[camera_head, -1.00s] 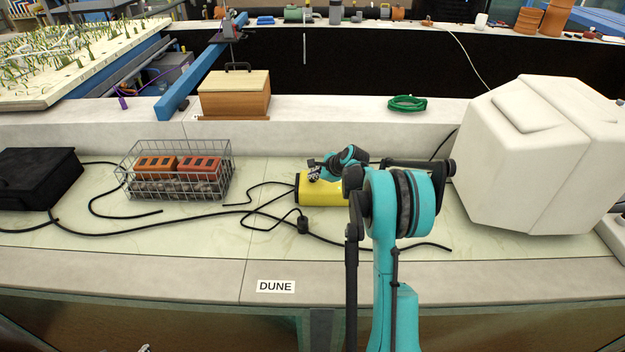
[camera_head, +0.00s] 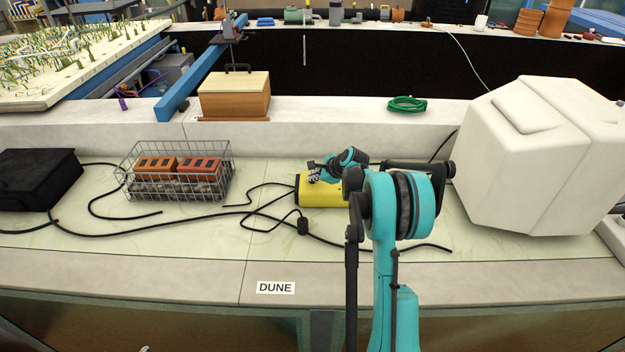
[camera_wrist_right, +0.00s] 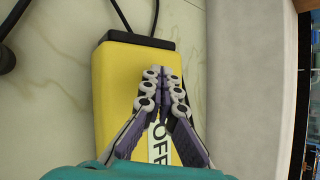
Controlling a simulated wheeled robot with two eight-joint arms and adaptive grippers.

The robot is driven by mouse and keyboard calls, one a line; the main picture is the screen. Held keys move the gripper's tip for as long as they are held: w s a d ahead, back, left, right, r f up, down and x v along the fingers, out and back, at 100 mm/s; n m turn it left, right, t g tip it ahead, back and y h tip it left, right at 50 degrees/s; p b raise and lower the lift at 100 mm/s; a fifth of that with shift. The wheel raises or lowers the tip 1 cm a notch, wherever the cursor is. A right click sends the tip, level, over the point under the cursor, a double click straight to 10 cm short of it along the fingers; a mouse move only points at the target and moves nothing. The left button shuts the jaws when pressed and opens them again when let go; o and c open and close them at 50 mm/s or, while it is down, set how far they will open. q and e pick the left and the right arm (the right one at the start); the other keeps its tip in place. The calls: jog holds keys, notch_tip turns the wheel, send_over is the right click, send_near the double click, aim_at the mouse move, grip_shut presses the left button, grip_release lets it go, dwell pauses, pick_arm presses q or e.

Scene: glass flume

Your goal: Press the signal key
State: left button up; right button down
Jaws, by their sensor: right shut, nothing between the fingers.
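A yellow box (camera_head: 322,195) lies on the pale bench top in the head view, partly hidden behind my right arm. It also shows in the right wrist view (camera_wrist_right: 112,85), with a dark end piece (camera_wrist_right: 137,40) and a white label reading "OFF", partly covered by a finger. I cannot make out a separate key; my fingers may hide it. My right gripper (camera_head: 314,173) is over the box, and in the right wrist view its fingertips (camera_wrist_right: 162,72) meet over the yellow top with nothing between them. I cannot tell whether they touch it. My left gripper is out of view.
A wire basket (camera_head: 175,190) with orange-red blocks stands left of the box, and a black case (camera_head: 38,178) is at the far left. Black cables run across the bench. A large white block (camera_head: 520,150) stands at right. A wooden box (camera_head: 234,95) sits on the ledge behind.

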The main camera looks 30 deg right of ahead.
jog(key=shift+r+p, duration=0.3)
jog(key=shift+r, duration=0.3)
jog(key=shift+r, duration=0.1)
notch_tip(320, 180, up, 6)
jog(key=p, duration=0.4)
